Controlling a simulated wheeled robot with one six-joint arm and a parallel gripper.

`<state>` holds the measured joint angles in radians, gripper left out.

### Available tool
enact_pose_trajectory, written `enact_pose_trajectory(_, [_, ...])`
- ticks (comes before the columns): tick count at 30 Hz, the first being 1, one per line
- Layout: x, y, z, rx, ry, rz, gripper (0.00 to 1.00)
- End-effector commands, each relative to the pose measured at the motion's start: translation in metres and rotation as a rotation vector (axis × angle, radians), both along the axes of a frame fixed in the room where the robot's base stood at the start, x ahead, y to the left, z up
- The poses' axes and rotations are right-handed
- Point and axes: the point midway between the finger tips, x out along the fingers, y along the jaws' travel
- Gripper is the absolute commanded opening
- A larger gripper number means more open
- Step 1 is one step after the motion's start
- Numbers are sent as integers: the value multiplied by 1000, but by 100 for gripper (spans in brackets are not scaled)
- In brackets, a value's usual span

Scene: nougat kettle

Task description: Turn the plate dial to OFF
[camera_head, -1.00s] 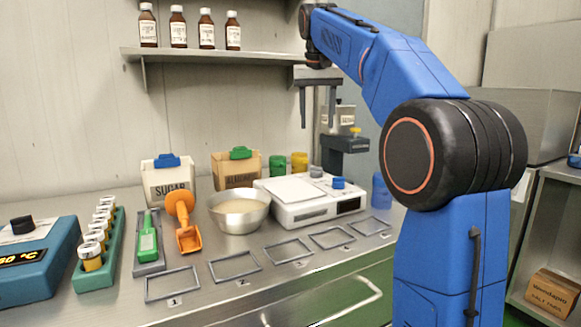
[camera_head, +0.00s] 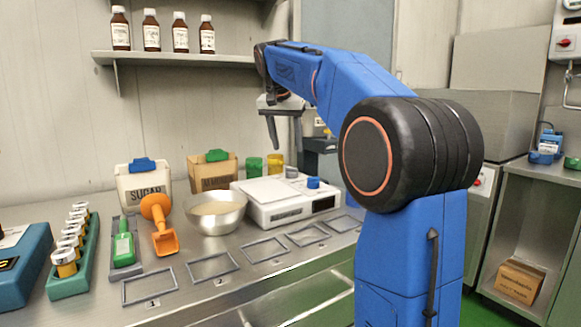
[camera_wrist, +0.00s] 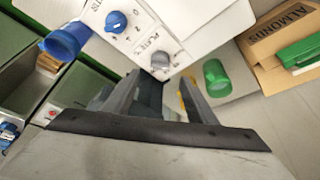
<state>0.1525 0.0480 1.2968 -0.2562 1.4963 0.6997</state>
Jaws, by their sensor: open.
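A white plate device (camera_head: 285,203) stands on the steel counter, with a grey dial (camera_head: 291,172) and a blue dial (camera_head: 313,183) on its top. In the wrist view the grey dial (camera_wrist: 160,60) sits beside lettering that seems to read PLATE. The blue dial (camera_wrist: 116,21) there has a white pointer line and printed numbers around it. The grey dial's exact setting is too small to read. My gripper (camera_head: 284,132) is open and empty, above and behind the device. In the wrist view its fingers (camera_wrist: 158,88) point towards the grey dial, apart from it.
A green jar (camera_wrist: 215,77) and an almonds box (camera_wrist: 285,48) stand near the dials. A blue container (camera_wrist: 68,40) is on the other side. A steel bowl (camera_head: 215,222), orange scoop (camera_head: 165,240) and sugar box (camera_head: 143,190) are left. A bottle shelf (camera_head: 170,55) is above.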

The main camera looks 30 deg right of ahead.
Motion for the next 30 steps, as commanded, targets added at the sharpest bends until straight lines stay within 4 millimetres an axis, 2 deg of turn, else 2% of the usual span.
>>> enact_pose_trajectory(9, [13, -16, -52, 1, 4, 0, 52])
enact_pose_trajectory(15, [20, -24, -76, 1, 2, 0, 52])
enact_pose_trajectory(21, [23, -27, -85, 1, 1, 0, 52])
enact_pose_trajectory(29, [23, -27, -86, 1, 1, 0, 52])
enact_pose_trajectory(30, [23, -27, -86, 1, 1, 1, 47])
